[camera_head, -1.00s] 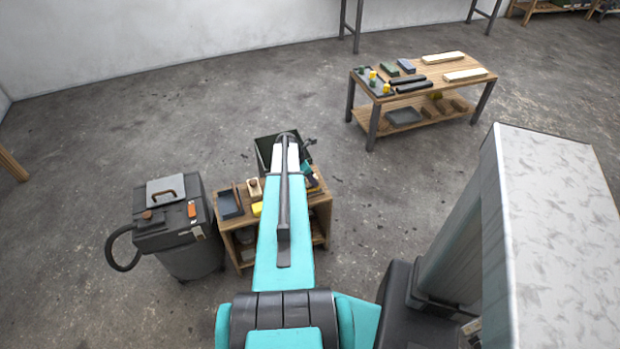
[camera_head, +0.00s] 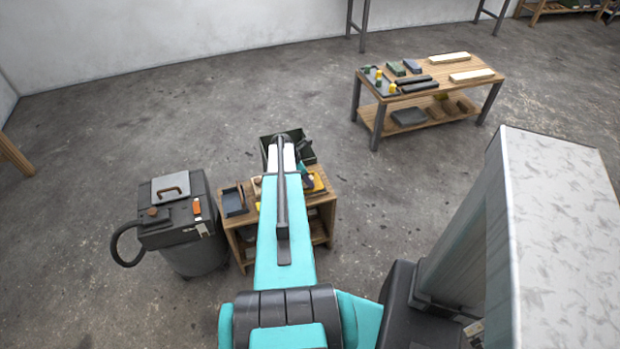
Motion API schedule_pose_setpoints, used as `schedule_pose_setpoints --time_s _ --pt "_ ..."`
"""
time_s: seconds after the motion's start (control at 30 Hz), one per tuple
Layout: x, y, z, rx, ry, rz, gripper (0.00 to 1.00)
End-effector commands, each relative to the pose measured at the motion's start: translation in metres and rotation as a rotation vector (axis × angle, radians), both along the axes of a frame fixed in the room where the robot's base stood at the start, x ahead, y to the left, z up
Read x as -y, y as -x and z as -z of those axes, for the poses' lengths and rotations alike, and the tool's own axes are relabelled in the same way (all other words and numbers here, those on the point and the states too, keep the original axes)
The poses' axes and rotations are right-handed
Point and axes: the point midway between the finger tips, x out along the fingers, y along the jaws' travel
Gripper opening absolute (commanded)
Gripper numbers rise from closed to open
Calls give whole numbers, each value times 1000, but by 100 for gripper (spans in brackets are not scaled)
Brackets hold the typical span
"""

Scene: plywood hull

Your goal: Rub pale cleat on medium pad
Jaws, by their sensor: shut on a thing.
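My teal arm reaches forward over a small wooden cart (camera_head: 233,222). My gripper (camera_head: 314,181) is at the cart's right side, mostly hidden behind my wrist and small in view. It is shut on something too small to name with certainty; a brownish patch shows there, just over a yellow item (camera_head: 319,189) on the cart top. I cannot tell whether they touch. Two long pale bars, one at the back (camera_head: 450,57) and one at the front (camera_head: 472,76), lie on the far table. I cannot tell which item is the medium pad.
A dark tray (camera_head: 235,201) sits on the cart's left, and a dark bin (camera_head: 269,143) stands behind it. A grey vacuum (camera_head: 172,225) with a hose stands left of the cart. The far table (camera_head: 440,87) holds dark bars and small blocks. Open floor lies between.

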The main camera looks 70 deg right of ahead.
Motion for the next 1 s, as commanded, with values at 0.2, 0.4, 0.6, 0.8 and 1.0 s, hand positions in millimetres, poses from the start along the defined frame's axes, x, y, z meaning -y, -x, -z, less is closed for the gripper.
schedule_pose_setpoints --time_s 0.2,0.4,0.6,0.8,1.0 --pt "0 0 0 0 0 0 8" --pt "1 1 0 0 0 0 8" --pt "7 8 1 -1 -1 0 8" --pt "14 17 2 0 0 1 8" --pt "20 24 3 0 0 0 8"
